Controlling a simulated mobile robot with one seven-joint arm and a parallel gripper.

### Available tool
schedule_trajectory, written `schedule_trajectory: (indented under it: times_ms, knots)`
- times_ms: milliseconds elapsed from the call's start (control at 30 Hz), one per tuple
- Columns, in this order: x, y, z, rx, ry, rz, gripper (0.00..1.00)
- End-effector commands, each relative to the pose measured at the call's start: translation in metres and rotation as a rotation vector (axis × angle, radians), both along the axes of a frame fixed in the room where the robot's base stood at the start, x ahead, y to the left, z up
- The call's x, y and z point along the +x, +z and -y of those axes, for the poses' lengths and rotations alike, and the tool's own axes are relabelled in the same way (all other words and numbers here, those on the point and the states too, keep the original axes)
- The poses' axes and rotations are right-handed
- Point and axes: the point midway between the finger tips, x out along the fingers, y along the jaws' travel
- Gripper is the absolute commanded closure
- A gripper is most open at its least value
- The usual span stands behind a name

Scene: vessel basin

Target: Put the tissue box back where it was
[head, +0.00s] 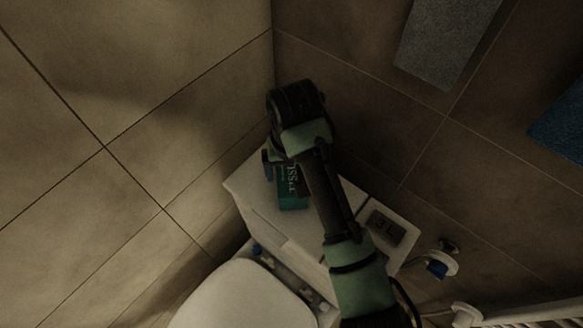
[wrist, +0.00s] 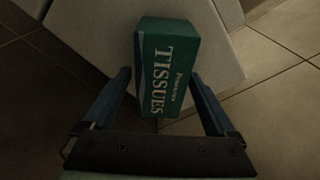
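The tissue box (head: 291,196) is teal with white "TISSUES" lettering. In the head view it is at the white cistern top, partly hidden by my arm. In the wrist view the tissue box (wrist: 166,70) lies between the two blue fingers of my gripper (wrist: 160,74). A gap shows at the left finger; the right fingertip is very close to the box, and I cannot tell if it touches. My gripper looks open around the box. In the head view my gripper (head: 270,163) is mostly hidden by my wrist.
The white cistern (head: 250,203) stands in the tiled corner, with the toilet lid (head: 243,297) in front. A small dark display (head: 384,229) lies on its right end. A white fitting with a blue part (head: 439,266) is on the right wall. Towels (head: 447,38) hang above.

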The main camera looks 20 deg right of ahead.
Motion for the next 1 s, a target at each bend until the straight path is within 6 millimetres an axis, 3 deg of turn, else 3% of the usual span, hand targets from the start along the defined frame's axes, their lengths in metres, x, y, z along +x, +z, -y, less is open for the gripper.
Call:
schedule_trajectory:
  times_ms: [367, 467, 700, 1000]
  knots:
    - [0.0, 0.007, 0.0, -0.001, 0.001, 0.002, 0.0]
    - [-0.001, 0.021, -0.001, -0.001, 0.002, 0.004, 0.0]
    - [-0.009, 0.077, -0.001, 0.0, 0.0, 0.001, 0.0]
    - [-0.015, 0.113, -0.002, 0.0, -0.001, 0.001, 0.0]
